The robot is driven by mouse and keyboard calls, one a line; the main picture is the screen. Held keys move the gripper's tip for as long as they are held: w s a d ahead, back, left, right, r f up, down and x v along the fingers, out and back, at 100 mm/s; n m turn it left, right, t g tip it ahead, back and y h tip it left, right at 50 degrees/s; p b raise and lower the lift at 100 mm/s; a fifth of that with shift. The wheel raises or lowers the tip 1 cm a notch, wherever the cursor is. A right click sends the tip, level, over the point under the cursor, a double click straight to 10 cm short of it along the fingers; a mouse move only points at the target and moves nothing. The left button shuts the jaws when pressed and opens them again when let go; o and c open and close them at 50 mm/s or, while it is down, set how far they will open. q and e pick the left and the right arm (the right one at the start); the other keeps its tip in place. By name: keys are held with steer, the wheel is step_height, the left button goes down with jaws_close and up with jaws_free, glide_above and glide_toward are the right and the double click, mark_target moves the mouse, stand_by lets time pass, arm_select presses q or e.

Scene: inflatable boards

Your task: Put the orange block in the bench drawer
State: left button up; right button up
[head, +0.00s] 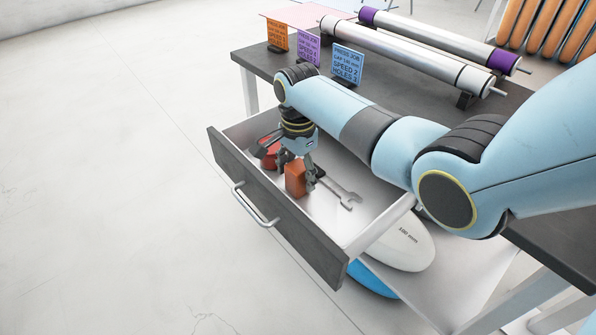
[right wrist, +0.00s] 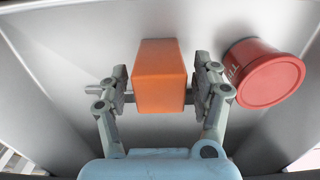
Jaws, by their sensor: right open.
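The orange block (head: 295,181) is inside the open bench drawer (head: 268,225), which is pulled out from the dark-topped bench. My right gripper (head: 288,162) reaches down into the drawer with its fingers on either side of the block. In the right wrist view, the orange block (right wrist: 160,78) stands between the two fingertips of my right gripper (right wrist: 161,88). The jaws are open, with narrow gaps beside the block. The drawer floor (right wrist: 75,70) shows pale grey around it. My left gripper is out of view.
A red tin (right wrist: 264,72) lies in the drawer close to the right finger; it also shows in the head view (head: 269,158). A wrench (head: 340,192) lies in the drawer. Job cards (head: 347,64) and rollers (head: 400,58) stand on the bench top (head: 255,60).

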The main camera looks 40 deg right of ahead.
step_height(320, 180, up, 12)
steer(key=p, duration=0.2)
steer(key=shift+r, duration=0.15)
stand_by(0.6)
